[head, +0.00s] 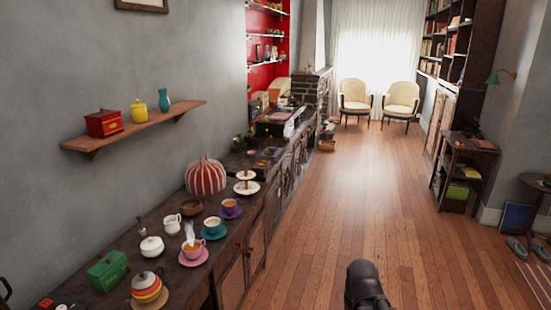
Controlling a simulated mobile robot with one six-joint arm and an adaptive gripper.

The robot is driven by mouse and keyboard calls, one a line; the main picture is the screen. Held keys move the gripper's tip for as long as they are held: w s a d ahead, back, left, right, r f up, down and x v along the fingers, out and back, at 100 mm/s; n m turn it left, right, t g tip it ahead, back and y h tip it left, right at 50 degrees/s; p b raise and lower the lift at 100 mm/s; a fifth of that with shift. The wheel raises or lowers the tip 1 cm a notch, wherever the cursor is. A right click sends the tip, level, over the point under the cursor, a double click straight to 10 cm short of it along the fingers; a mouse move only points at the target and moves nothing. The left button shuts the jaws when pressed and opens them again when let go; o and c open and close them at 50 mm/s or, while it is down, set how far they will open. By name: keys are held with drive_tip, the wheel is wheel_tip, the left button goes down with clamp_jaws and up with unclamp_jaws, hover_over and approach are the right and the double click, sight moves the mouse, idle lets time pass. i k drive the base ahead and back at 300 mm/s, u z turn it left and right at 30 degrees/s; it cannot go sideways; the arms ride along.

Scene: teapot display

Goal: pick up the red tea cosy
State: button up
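The tea cosy (206,177) is a dome with red and cream stripes and a small knob on top. It stands upright on the long dark wooden sideboard (262,222) along the left wall. Whether a teapot is under it cannot be seen. A dark rounded part of my arm shows at the bottom, right of centre, over the floor and well apart from the cosy. My gripper's fingers are not in view.
Close to the cosy stand a two-tier cake stand (246,182), a brown bowl (191,206) and a purple cup (230,208). A wall shelf (140,128) overhangs the left. The wooden floor (370,200) is clear.

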sight(205, 177)
drive_tip(key=z, duration=0.5)
drive_tip(key=i, duration=2.3)
drive_tip(key=u, duration=0.7)
drive_tip(key=i, duration=0.6)
drive_tip(key=u, duration=0.8)
drive_tip(key=i, duration=0.65)
drive_tip(key=u, duration=0.4)
